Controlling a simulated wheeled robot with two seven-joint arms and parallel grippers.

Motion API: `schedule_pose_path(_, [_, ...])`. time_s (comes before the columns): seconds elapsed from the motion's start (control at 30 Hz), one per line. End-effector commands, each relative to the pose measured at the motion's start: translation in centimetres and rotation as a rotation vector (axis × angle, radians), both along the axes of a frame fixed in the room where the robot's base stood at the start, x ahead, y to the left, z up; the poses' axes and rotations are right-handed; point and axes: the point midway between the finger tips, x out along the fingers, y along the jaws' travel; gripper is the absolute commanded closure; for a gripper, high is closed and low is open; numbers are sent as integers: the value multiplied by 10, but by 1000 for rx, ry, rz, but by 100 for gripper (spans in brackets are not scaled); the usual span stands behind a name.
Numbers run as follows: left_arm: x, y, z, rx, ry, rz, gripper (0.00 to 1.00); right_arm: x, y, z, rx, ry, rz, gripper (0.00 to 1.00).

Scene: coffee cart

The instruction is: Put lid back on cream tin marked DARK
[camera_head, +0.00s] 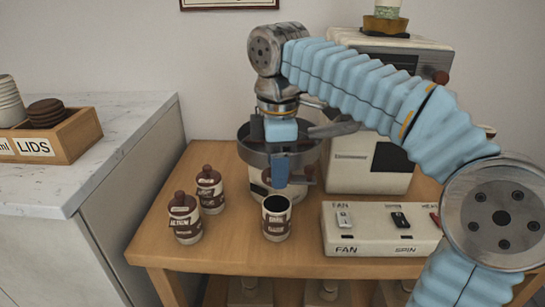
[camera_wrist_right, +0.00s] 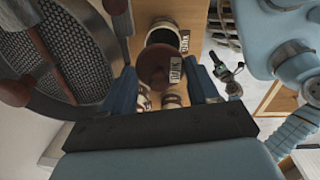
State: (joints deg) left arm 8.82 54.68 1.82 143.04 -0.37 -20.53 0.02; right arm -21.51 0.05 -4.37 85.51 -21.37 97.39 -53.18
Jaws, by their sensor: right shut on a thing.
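My right gripper (camera_head: 281,174) points down above and just behind the open cream tin (camera_head: 277,220) at the table's front. In the right wrist view, the gripper (camera_wrist_right: 158,68) is shut on a round brown lid (camera_wrist_right: 153,64) with a tag reading DARK. Beyond the lid shows the dark open mouth of the tin (camera_wrist_right: 163,37), with a label that seems to read DARK. The lid is apart from the tin's mouth and partly overlaps it in that view. My left gripper is not in view.
Two lidded cream tins, one front (camera_head: 185,220) and one behind (camera_head: 209,190), stand left of the open tin. A round metal pan (camera_head: 258,150) is close behind the gripper. A switch box (camera_head: 375,245) stands to the right. A LIDS box (camera_head: 80,138) sits on the left counter.

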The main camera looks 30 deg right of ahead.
Motion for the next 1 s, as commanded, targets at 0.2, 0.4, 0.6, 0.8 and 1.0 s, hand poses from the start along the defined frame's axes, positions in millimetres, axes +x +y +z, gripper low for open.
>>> schedule_pose_path(0.2, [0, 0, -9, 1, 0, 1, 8, 0, 0, -18, -1, 1, 0, 75])
schedule_pose_path(0.4, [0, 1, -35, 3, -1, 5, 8, 0, 0, -42, 0, 0, 1, 75])
schedule_pose_path(0.6, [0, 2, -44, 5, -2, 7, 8, 0, 0, -57, 1, -1, 0, 75])
schedule_pose_path(0.8, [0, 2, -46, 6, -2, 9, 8, 0, 0, -61, 0, 0, -1, 75])
schedule_pose_path(1.0, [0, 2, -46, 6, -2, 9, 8, 0, 0, -60, 0, 0, -1, 75])
